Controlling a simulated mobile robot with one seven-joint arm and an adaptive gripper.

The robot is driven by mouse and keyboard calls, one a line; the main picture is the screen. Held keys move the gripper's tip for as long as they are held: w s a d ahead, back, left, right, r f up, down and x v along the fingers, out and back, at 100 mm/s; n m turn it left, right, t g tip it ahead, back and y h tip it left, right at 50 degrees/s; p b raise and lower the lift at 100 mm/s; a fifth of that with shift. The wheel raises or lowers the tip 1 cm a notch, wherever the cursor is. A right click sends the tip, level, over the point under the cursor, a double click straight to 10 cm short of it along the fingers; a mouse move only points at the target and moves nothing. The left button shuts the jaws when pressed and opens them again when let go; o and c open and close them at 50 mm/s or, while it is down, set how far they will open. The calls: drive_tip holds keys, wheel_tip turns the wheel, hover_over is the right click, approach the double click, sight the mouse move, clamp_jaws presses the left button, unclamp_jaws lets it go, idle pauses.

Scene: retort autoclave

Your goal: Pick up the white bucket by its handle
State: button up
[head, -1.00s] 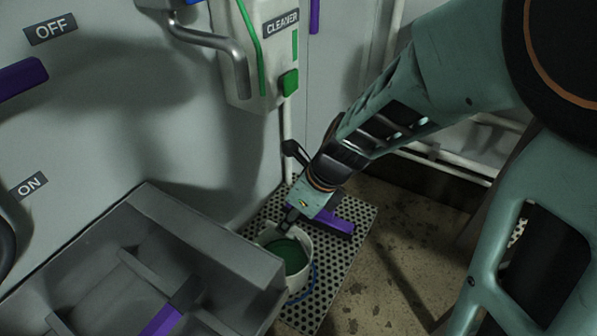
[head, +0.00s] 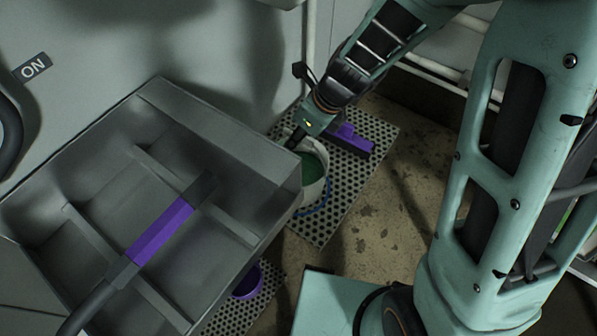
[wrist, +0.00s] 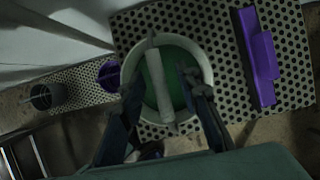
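The white bucket (head: 326,186) stands on a perforated floor grate, partly hidden by a grey tray and my gripper in the head view. In the wrist view the bucket (wrist: 207,60) is seen from above with green liquid inside. Its pale, bar-like handle grip (wrist: 158,80) lies across the opening. My gripper (head: 295,139) is over the bucket, pointing down. In the wrist view my gripper (wrist: 162,84) is open, one finger on each side of the handle grip, with gaps showing. How far the fingertips are above the handle is hard to tell.
A grey tray (head: 215,140) with a purple-gripped bar stands close left of the bucket. A purple-topped tool (head: 352,142) lies on the grate (head: 375,128) to the right. A purple container (head: 248,283) sits below the tray. Bare floor lies right of the grate.

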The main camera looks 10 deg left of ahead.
clamp_jaws()
drive_tip(key=shift+r, duration=0.1)
idle(0.4)
drive_tip(key=shift+w+r, duration=0.1)
